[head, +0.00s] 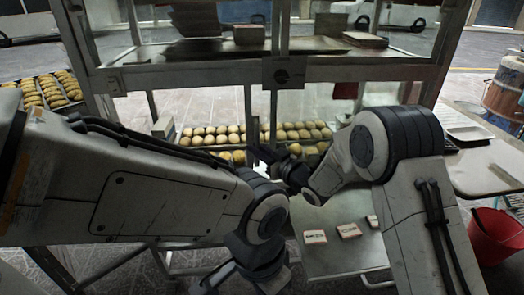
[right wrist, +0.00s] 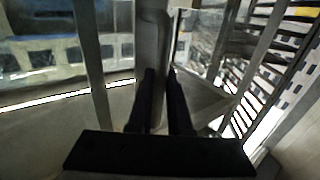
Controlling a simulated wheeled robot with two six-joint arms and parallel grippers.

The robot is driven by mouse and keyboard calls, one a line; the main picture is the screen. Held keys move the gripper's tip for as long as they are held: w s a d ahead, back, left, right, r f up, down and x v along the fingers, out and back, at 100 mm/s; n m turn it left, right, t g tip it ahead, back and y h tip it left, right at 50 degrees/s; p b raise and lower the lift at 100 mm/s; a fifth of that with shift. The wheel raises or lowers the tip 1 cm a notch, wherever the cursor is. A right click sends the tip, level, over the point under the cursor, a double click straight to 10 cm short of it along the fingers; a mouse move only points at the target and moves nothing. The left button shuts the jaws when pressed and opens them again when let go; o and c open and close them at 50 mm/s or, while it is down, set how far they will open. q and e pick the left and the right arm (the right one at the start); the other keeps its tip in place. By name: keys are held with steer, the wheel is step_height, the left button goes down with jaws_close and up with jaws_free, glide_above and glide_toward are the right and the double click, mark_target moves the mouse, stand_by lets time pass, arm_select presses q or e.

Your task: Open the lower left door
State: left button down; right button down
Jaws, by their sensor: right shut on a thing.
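The glass-sided cabinet (head: 205,76) stands in front of me, with upper and lower sections. In the lower section, a thin upright bar (head: 248,108) looks like the edge of the lower left door; how far that door stands open I cannot tell. My right gripper (head: 268,157) is at the lower section, near the middle. In the right wrist view, its two dark fingers (right wrist: 161,100) are shut on a grey upright bar (right wrist: 152,45), which looks like a door handle or frame post. My left gripper (head: 225,277) hangs low at the bottom of the head view, partly hidden; its jaws are unclear.
Several bread rolls (head: 212,135) lie on a tray inside the lower section. Boxes (head: 249,34) sit on the upper shelf. A red bucket (head: 494,236) and a side table (head: 490,165) are at the right.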

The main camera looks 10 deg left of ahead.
steer(key=shift+w+d+r, duration=0.15)
steer(key=shift+d, duration=0.15)
steer(key=c, duration=0.8)
jaws_free()
steer(key=shift+c, duration=0.2)
steer(key=v, duration=1)
steer(key=shift+s+d, duration=0.15)
steer(key=shift+s, duration=0.1)
